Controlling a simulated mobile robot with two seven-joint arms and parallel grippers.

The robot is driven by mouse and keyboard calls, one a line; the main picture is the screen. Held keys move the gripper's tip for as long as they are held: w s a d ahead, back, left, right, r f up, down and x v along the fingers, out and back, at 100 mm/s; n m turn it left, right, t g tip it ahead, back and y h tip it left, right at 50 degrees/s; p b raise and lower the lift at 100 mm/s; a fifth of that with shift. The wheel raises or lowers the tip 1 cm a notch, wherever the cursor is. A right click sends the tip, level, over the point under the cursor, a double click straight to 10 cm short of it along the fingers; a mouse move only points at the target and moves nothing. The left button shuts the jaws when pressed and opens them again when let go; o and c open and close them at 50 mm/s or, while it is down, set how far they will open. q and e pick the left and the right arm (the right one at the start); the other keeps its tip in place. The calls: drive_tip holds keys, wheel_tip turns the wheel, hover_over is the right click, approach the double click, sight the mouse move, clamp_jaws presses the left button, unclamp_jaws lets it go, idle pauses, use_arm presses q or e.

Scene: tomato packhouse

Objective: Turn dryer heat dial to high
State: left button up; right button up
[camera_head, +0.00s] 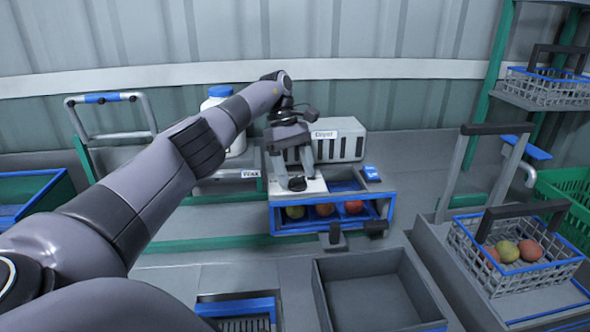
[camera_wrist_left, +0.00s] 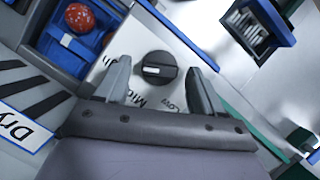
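The dryer (camera_head: 345,140) stands against the back wall, with a label and a slotted grey front. Its heat dial (camera_wrist_left: 158,68) is a round black knob with a white mark, on a white panel with printed words. "Low" can be read; other words are partly hidden. The dial also shows small and dark in the head view (camera_head: 297,184). My left gripper (camera_wrist_left: 161,75) is open, with one finger on each side of the dial. I see gaps between the fingers and the knob, so it is not gripped. My right gripper is not in view.
Beside the panel is a blue-edged compartment box (camera_head: 277,217) with several tomatoes. An empty grey tray (camera_head: 370,300) stands in front. A wire basket (camera_head: 480,262) with tomatoes is at right. A white bottle with blue cap (camera_head: 236,140) stands behind my left arm.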

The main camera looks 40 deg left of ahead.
use_arm(q)
drive_tip(key=shift+n, duration=0.4)
